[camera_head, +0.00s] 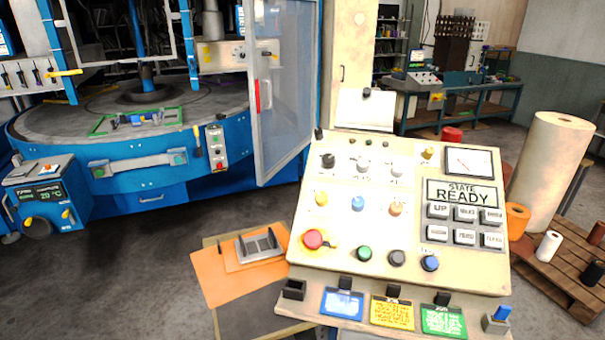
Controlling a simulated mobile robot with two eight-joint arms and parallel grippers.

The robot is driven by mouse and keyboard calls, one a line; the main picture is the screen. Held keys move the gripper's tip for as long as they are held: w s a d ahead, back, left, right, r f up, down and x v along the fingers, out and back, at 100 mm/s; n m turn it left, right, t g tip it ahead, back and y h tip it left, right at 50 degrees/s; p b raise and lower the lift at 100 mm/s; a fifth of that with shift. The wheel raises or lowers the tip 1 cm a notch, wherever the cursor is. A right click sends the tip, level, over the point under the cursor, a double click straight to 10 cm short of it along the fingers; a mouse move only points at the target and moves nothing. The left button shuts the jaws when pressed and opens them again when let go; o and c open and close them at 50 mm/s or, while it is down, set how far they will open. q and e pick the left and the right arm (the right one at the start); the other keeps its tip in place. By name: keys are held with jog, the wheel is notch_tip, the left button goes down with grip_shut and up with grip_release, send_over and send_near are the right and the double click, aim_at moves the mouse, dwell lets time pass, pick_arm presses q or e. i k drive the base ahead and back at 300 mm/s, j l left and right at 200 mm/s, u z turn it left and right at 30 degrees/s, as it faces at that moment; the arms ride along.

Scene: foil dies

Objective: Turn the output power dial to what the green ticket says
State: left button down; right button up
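The beige control panel (330,225) fills the lower middle of the head view. In its upper left part is a row of dials: a black knob (328,160), a pale knob (363,165) and another pale knob (397,170). Their labels are too small to read, so I cannot tell which is the output power dial or where it points. The green ticket (443,321) hangs at the panel's front edge under a black clip, right of a yellow ticket (392,312) and a blue ticket (342,303). Its print is too small to read. Neither gripper is in view.
The panel also has a red mushroom button (313,239), several coloured buttons and a display (463,193) reading "STATE READY". A large blue machine (150,165) stands behind left, its clear door (283,90) swung open. A pallet (560,265) with rolls is at right. Floor at lower left is clear.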

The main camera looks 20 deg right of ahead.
aim_at(395, 209)
jog(key=z, duration=1.55)
